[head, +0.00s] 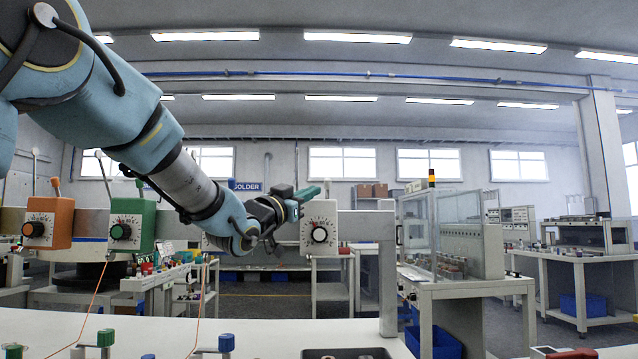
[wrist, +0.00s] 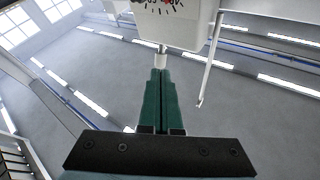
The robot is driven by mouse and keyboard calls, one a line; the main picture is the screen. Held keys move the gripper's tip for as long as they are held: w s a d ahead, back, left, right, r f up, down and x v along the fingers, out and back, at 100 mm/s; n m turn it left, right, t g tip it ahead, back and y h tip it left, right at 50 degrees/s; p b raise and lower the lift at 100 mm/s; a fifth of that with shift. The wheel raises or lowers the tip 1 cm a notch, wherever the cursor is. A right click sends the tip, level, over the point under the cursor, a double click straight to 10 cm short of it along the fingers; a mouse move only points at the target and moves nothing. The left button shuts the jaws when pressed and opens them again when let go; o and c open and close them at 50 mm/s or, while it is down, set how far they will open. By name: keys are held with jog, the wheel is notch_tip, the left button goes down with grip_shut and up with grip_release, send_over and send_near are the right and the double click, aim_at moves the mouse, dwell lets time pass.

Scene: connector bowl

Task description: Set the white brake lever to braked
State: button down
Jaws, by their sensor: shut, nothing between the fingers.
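A short white lever knob (wrist: 161,60) on a grey stem sticks out from the box's edge in the wrist view. My gripper (head: 316,190) has its green fingers shut and empty above the box's top left. In the wrist view the fingertips (wrist: 160,72) are right at the knob's end; I cannot tell whether they touch. The knob is hard to make out in the head view.
A thin white rod (wrist: 210,62) stands beside the knob. An orange box (head: 48,222) and a green box (head: 132,226), each with a lever, are on the left of the rail. A grey post (head: 388,275) supports its right end. The white table (head: 270,335) is below.

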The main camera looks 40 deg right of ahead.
aim_at(326, 184)
jog(key=shift+p+x, duration=0.5)
jog(key=shift+x, duration=1.5)
